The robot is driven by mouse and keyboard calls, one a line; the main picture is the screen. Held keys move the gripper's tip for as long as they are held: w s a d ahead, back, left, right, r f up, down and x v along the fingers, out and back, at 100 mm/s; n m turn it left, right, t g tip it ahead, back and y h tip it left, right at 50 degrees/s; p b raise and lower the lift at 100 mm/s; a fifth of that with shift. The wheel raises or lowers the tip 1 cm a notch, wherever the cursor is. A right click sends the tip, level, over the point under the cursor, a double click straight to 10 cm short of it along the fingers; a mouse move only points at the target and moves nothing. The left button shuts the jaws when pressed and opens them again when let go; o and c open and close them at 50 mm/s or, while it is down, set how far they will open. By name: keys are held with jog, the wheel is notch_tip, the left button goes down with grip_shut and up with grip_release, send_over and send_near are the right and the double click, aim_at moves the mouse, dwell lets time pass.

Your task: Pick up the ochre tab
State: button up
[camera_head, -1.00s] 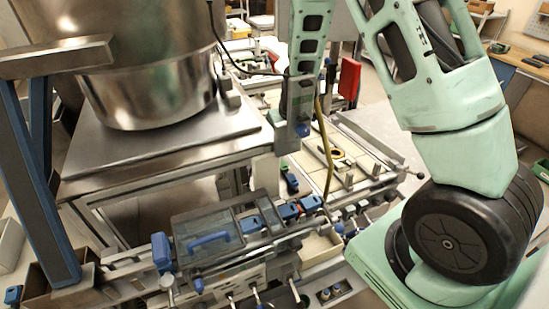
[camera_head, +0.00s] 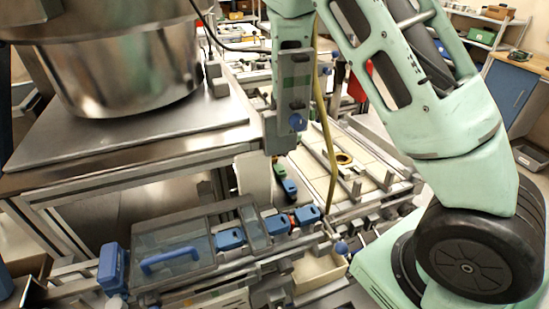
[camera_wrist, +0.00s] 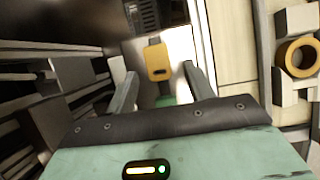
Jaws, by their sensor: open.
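The ochre tab (camera_wrist: 158,61) shows in the wrist view as a small rounded plate with a dark slot. It lies beyond my gripper, roughly in line with the gap between the fingers, beside a bright white surface. My gripper (camera_wrist: 160,72) has its two grey fingers spread apart, with nothing held between them. I cannot tell the exact distance from the fingertips to the tab. I cannot make out the tab in the head view.
A large steel bowl (camera_head: 120,70) stands on a metal table at left. Blue-latched machinery (camera_head: 175,250) fills the front.

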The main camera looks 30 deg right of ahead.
jog(key=shift+w+f, duration=0.1)
jog(key=shift+f, duration=0.15)
jog(key=c, duration=1)
jog(key=shift+c, duration=0.2)
jog(key=shift+d+r, duration=0.1)
jog(key=shift+r, duration=0.05)
